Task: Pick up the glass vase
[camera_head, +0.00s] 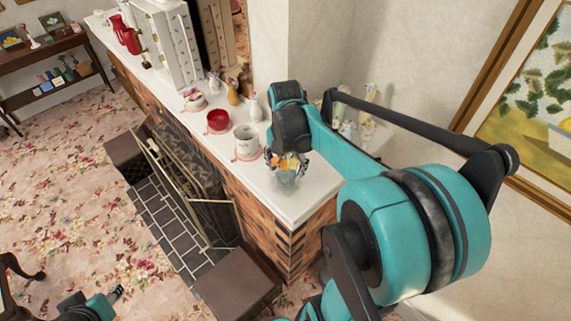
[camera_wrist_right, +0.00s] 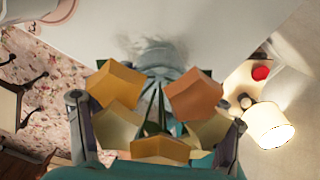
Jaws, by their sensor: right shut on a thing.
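The glass vase (camera_head: 286,182) is a clear vessel at the near right end of the white mantel top, with orange and yellow pieces showing at its top. My right gripper (camera_head: 287,162) reaches down over it and is shut on it. In the right wrist view, the vase's clear glass (camera_wrist_right: 160,54) shows beyond the orange pieces, between the fingers of the right gripper (camera_wrist_right: 155,112). Whether its base touches the mantel is hard to tell. My left gripper (camera_head: 117,293) is at the lower left, low over the floor and far from the vase; its jaws are too small to read.
The mantel top (camera_head: 309,203) also holds a white mug (camera_head: 246,140), a red bowl (camera_head: 218,120) and several small vases behind them. A white-shaded lamp (camera_wrist_right: 268,125) shows in the right wrist view. A framed picture (camera_head: 540,95) hangs at right. Open floral carpet (camera_head: 75,190) lies left.

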